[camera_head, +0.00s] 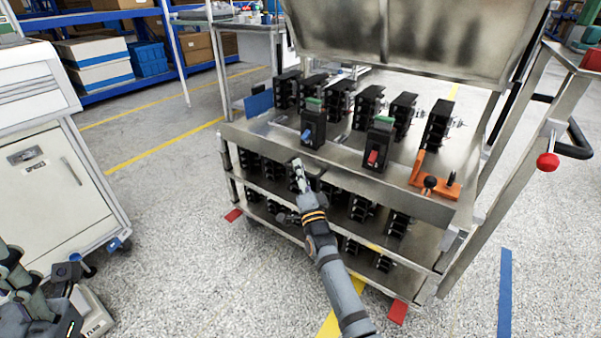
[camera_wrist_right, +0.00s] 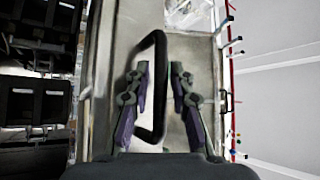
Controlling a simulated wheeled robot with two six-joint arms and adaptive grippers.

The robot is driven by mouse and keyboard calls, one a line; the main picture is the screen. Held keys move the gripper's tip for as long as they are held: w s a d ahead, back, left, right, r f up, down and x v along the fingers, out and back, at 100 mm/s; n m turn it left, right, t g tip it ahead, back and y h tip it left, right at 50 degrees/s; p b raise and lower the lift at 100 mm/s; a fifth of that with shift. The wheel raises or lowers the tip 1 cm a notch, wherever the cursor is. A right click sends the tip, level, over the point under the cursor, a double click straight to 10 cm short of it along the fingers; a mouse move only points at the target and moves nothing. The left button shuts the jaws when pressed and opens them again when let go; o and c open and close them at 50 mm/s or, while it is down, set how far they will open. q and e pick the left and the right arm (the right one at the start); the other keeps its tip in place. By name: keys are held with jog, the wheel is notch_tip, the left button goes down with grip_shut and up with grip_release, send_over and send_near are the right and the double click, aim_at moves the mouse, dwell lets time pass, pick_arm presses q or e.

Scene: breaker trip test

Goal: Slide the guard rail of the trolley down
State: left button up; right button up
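The steel trolley (camera_head: 265,140) stands in front of me, with a wide steel panel (camera_head: 410,45) raised above its top deck. I cannot tell for certain which part is the guard rail. My right gripper (camera_head: 300,178) is at the trolley's front, just below the top deck's edge. In the right wrist view its two fingers (camera_wrist_right: 162,95) are apart, with a black loop handle (camera_wrist_right: 149,45) on a steel surface. One side of the handle shows between the fingers; contact is not clear. Grey parts of my left arm show at the lower left, where its fingers cannot be made out.
Black breakers stand on the top deck and lower shelves, including ones with a blue lever (camera_head: 313,130) and a red lever (camera_head: 379,145). An orange bracket (camera_head: 434,182) is at the deck's right. A white cabinet (camera_head: 50,180) stands left. Floor between is clear.

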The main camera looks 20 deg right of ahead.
grip_shut()
dwell(0.3)
notch_tip(320, 180, down, 7)
jog(key=b, duration=0.3)
jog(key=shift+r, duration=0.15)
grip_release()
